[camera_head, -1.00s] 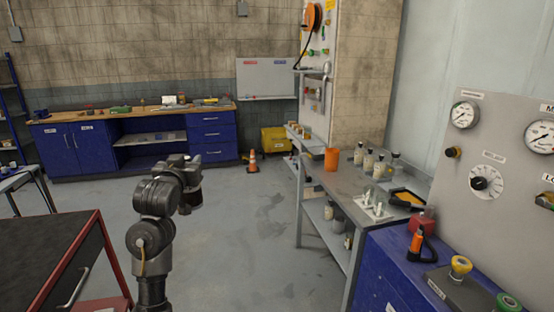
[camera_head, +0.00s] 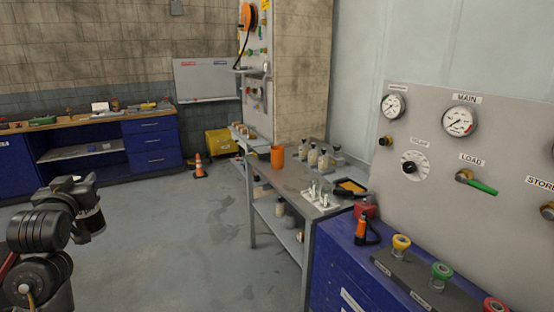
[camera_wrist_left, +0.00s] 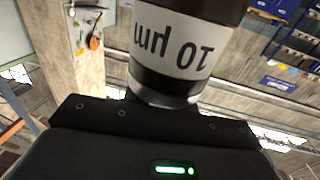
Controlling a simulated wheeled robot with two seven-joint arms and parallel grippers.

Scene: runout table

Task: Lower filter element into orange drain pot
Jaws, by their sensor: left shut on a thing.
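The filter element (camera_head: 92,223) is a dark cylinder with a pale band, at the left of the head view. My left gripper (camera_head: 88,203) is shut on it and holds it up over the floor. In the left wrist view the filter element (camera_wrist_left: 182,45) fills the top centre, its white label reading "10 µm" upside down; its upper end is cut off by the frame. The orange drain pot (camera_head: 277,157) stands upright on the grey runout table (camera_head: 290,181), well to the right of and beyond my left gripper. Its inside is hidden. My right gripper is out of view.
Several bottles (camera_head: 312,157) stand right of the pot. A white rack (camera_head: 322,200) and a black-and-yellow tray (camera_head: 352,187) lie nearer on the table. A blue cabinet (camera_head: 335,262) and gauge panel (camera_head: 440,150) are at right. Open floor (camera_head: 180,235) lies between arm and table.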

